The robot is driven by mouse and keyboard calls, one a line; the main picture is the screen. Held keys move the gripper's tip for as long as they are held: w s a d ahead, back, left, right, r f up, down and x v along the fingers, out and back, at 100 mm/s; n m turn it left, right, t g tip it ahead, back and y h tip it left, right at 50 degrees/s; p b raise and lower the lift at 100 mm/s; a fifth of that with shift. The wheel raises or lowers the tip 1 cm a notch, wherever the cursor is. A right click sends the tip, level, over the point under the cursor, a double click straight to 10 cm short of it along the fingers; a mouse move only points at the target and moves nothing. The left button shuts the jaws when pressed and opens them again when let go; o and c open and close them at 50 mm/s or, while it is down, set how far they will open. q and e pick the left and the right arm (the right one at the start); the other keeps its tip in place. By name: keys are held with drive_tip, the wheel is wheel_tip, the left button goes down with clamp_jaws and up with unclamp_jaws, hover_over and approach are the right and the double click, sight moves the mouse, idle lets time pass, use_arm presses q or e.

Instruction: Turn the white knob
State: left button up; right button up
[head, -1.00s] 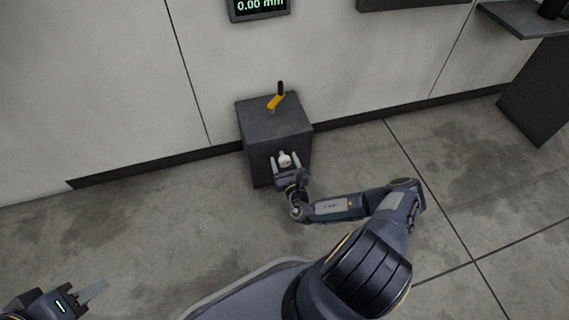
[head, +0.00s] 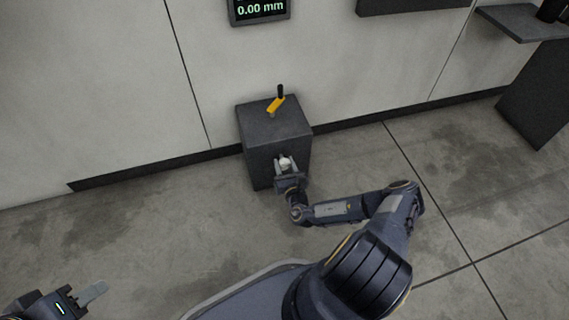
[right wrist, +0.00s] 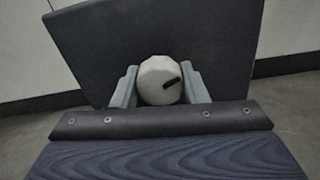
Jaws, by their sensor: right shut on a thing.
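The white knob (head: 285,162) is on the front face of the dark grey box (head: 262,155). In the right wrist view the knob (right wrist: 160,80) is round with faceted edges and has a black mark on its face, slanting to the right. My right gripper (head: 285,167) is at the box front, its two fingers (right wrist: 160,88) shut on the knob, one on each side. My left gripper (head: 95,292) is at the bottom left corner, far from the box. Only part of it shows, and I cannot tell its opening.
A yellow crank with a black handle (head: 276,104) stands on top of the box. A display (head: 260,9) on the wall above reads 0.00 mm. A dark shelf (head: 518,20) is at the top right. The concrete floor around the box is clear.

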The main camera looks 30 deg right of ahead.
drive_tip(key=m+p, duration=0.1)
drive_tip(key=m, duration=0.1)
drive_tip(key=shift+r+m, duration=0.1)
drive_tip(key=shift+m, duration=0.2)
drive_tip(key=shift+m+p, duration=0.45)
drive_tip(key=shift+m, duration=0.35)
drive_tip(key=m, duration=0.2)
drive_tip(key=shift+m, duration=0.4)
drive_tip(key=m, duration=0.3)
drive_tip(key=shift+m+p, duration=0.35)
drive_tip(key=shift+m, duration=0.05)
drive_tip(key=m, duration=0.3)
drive_tip(key=shift+a+m, duration=0.1)
drive_tip(key=shift+m, duration=0.2)
drive_tip(key=m, duration=0.3)
drive_tip(key=shift+b, duration=0.4)
drive_tip(key=m+b, duration=0.1)
drive_tip(key=m, duration=0.6)
drive_tip(key=shift+m, duration=0.3)
